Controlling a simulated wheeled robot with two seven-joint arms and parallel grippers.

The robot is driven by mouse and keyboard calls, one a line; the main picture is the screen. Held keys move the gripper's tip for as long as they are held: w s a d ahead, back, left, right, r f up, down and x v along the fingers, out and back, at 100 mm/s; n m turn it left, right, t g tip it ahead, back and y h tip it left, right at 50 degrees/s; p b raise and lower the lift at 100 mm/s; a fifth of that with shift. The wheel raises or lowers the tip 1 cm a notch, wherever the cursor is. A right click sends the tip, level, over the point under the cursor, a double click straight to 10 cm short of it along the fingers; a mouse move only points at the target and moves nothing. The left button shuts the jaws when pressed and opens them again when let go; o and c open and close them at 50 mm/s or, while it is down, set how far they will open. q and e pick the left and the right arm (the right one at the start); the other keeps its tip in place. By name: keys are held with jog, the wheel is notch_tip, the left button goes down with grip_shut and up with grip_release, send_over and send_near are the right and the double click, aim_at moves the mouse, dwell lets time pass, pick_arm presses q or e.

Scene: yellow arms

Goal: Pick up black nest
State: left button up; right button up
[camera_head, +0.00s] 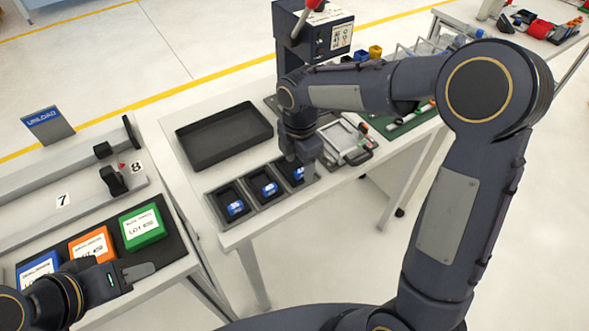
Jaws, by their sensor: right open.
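Three small black nests stand in a row along the front edge of the white table: a left one (221,196), a middle one (254,181) and a right one (283,166). Each has a blue piece with a white label in it; the left blue piece (235,207) and middle blue piece (269,188) show clearly. My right gripper (303,162) is open and points down over the right nest, partly hiding it and its blue piece. I cannot tell whether it touches them. My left gripper (138,271) is low at the left, near the coloured boxes; its jaw gap is not clear.
A large empty black tray (225,134) lies behind the nests. A clear-topped fixture (345,140) and a green mat (405,124) lie to the right. A dark machine (318,38) stands behind. Blue, orange and green boxes (142,227) are on the left bench.

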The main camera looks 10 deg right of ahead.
jog(key=shift+f, duration=1.35)
jog(key=c, duration=1.2)
jog(key=shift+r, duration=0.2)
